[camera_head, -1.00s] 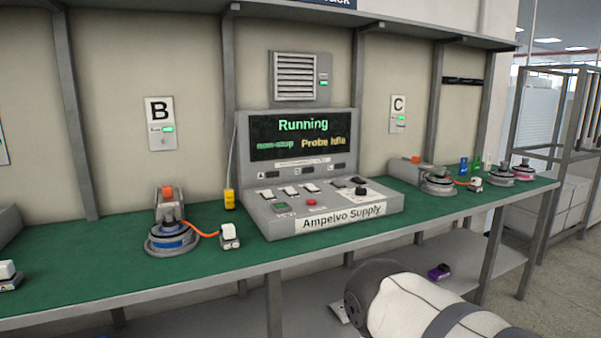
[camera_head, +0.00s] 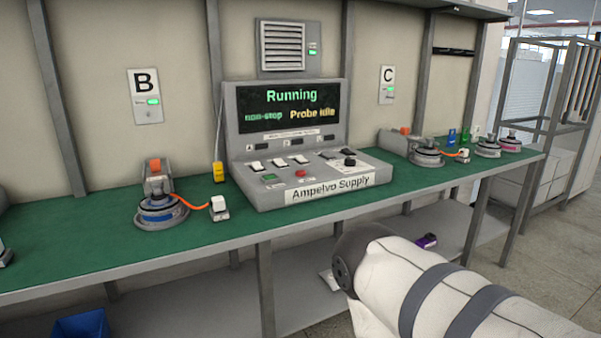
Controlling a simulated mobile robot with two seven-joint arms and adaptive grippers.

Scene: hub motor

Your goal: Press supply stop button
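The grey Ampelvo Supply console (camera_head: 247,187) stands on the green bench. Its screen (camera_head: 291,106) reads "Running", "non-stop" and "Probe Idle". On its sloped panel, a red button (camera_head: 301,173) sits right of a green button (camera_head: 270,179). White switches and a black knob (camera_head: 349,162) are also on the panel. Neither button is labelled legibly as stop. My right arm enters from the lower right, in front of the bench and below the panel, and its gripper cannot be made out. My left gripper is out of view.
A hub motor (camera_head: 161,212) with an orange cable to a white connector (camera_head: 218,208) lies left of the console. More motors (camera_head: 427,157) stand at the right. A yellow item (camera_head: 218,171) is beside the console. A blue bin (camera_head: 80,327) is below.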

